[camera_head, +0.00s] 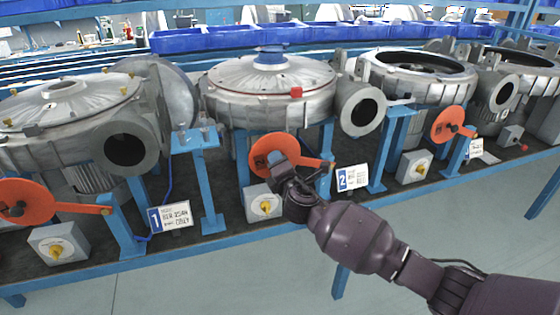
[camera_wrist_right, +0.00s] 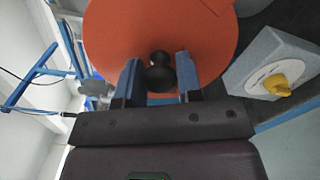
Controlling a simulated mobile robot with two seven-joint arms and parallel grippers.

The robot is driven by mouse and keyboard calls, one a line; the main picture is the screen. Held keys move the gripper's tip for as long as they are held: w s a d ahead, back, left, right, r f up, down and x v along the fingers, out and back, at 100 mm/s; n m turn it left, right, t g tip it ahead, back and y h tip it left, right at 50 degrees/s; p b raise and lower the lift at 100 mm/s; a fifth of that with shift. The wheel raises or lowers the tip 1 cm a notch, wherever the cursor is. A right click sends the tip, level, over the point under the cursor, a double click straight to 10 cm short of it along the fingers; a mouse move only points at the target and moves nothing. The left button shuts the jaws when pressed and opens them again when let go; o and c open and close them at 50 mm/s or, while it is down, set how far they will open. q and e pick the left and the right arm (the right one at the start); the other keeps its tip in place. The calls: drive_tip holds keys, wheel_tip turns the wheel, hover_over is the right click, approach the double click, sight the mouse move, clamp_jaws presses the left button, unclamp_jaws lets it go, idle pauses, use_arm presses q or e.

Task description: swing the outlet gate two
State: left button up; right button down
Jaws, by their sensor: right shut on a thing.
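The orange gate disc (camera_head: 262,146) of the middle blower, with an orange arm (camera_head: 316,162) out to its right, stands in front of the blower's base, left of the plate marked 2 (camera_head: 352,178). My right gripper (camera_head: 279,165) is at the front of this disc. In the right wrist view the orange disc (camera_wrist_right: 120,30) fills the upper middle, and its black knob (camera_wrist_right: 160,72) sits between the two blue-grey fingers of my right gripper (camera_wrist_right: 158,80), which is shut on it. In the head view the knob is hidden by the gripper. My left gripper is not in view.
A grey switch box with a yellow knob (camera_head: 265,205) is just below the disc, and also right in the wrist view (camera_wrist_right: 280,75). Blue posts (camera_head: 376,155) stand nearby. Similar orange discs are at left (camera_head: 22,200) and right (camera_head: 447,122). The floor (camera_head: 210,285) in front is clear.

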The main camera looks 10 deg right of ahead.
drive_tip(key=shift+f, duration=0.2)
drive_tip(key=c, duration=0.8)
unclamp_jaws()
drive_tip(key=shift+s, duration=0.1)
drive_tip(key=s, duration=1)
drive_tip(key=shift+s+d, duration=0.35)
drive_tip(key=shift+d, duration=0.05)
